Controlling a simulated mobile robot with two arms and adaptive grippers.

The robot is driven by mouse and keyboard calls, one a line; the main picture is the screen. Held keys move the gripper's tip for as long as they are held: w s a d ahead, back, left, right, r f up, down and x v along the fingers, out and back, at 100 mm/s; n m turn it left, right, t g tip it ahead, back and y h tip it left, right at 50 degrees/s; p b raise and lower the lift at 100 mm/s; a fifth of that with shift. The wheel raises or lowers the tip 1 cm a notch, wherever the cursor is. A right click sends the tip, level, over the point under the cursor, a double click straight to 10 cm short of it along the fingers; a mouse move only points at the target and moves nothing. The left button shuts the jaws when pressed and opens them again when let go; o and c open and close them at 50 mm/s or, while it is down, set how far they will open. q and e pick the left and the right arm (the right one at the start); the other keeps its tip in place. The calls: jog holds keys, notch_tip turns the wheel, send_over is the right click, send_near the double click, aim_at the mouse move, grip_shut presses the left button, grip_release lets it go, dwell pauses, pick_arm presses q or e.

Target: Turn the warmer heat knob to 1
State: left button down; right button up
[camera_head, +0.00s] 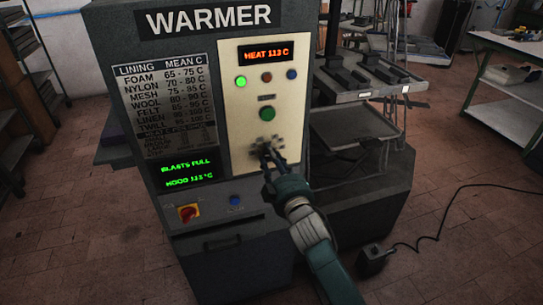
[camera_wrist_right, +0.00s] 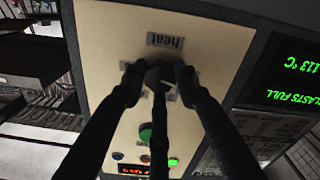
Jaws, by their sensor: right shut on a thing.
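The warmer (camera_head: 209,20) is a dark grey cabinet with a cream control panel (camera_head: 238,125). The heat knob (camera_wrist_right: 160,77) is small and dark, on the lower part of the panel, with small tags around it. My right gripper (camera_head: 265,152) reaches it from below right in the head view. The heat label (camera_wrist_right: 165,41) appears upside down there. The knob's pointer is too small to read. The orange display (camera_head: 266,53) reads HEAT 113 C. My left gripper is out of view.
A green button (camera_head: 267,114) and small lamps sit above the knob. A red and yellow switch (camera_head: 188,213) is lower left. A press (camera_head: 365,75) stands to the right. A black pedal (camera_head: 373,258) with a cable lies on the floor.

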jog(key=shift+f+n, duration=0.25)
jog(key=shift+n, duration=0.95)
jog(key=shift+d, duration=0.1)
jog(key=o, duration=1)
jog(key=shift+o, duration=0.8)
jog(key=shift+r, duration=0.1)
jog(key=v, duration=1.2)
